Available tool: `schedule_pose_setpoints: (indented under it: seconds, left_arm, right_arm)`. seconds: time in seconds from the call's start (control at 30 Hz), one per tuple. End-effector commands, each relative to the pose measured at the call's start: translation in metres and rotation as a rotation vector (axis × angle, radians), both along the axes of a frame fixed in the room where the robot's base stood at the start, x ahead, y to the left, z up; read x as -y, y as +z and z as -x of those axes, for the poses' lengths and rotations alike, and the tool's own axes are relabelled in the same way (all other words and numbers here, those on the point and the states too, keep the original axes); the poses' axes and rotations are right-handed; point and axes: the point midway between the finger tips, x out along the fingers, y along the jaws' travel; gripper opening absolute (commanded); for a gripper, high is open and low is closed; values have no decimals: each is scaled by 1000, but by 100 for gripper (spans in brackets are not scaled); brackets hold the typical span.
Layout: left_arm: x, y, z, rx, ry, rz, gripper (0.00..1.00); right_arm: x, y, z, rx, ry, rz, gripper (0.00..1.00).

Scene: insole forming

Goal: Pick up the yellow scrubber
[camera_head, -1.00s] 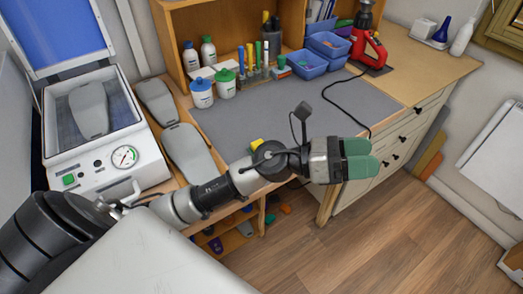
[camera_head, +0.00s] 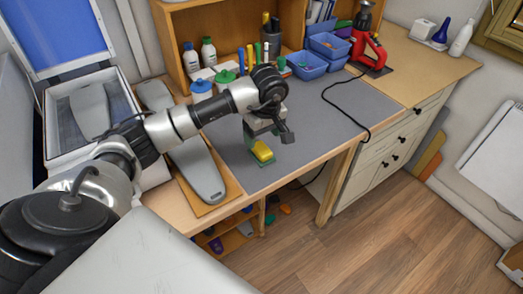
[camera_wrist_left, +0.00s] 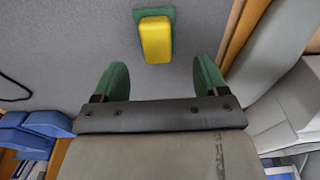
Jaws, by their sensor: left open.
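The yellow scrubber (camera_head: 262,151) with a green base lies on the grey mat near the front edge of the workbench. In the left wrist view the scrubber (camera_wrist_left: 155,38) lies just ahead of the fingertips, roughly centred between them. My left gripper (camera_wrist_left: 155,75) is open, with its two green fingers apart and nothing between them. My right gripper is not seen.
The grey mat (camera_head: 318,130) is clear around the scrubber. Grey insole forms (camera_head: 200,170) lie on a wooden board to the left. Blue bins (camera_head: 328,45), a red tool (camera_head: 372,52) with a black cable, and bottles (camera_head: 208,52) stand at the back.

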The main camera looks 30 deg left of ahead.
Motion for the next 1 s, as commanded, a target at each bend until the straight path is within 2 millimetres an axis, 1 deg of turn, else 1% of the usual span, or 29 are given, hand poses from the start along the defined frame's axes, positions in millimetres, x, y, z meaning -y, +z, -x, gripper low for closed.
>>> schedule_pose_setpoints:
  seconds: [0.1, 0.27, 0.43, 0.5, 0.6, 0.87, 1.0]
  left_arm:
    - [-1, -13, -1, -1, 1, 3, 73]
    - [-3, -24, -2, -2, 2, 2, 73]
    - [-8, -47, -8, -4, 3, 5, 73]
    - [-9, -58, -9, -1, 2, 4, 73]
    - [-10, -67, -9, 0, 2, 3, 73]
    - [-11, -70, -10, 3, 0, 3, 73]
    - [-11, -70, -10, 3, 1, 3, 52]
  right_arm:
    - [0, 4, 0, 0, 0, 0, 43]
    - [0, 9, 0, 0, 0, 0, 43]
    - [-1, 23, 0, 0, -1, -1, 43]
    - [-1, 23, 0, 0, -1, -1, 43]
    - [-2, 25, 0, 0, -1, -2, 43]
    - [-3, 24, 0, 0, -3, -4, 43]
    - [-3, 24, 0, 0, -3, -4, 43]
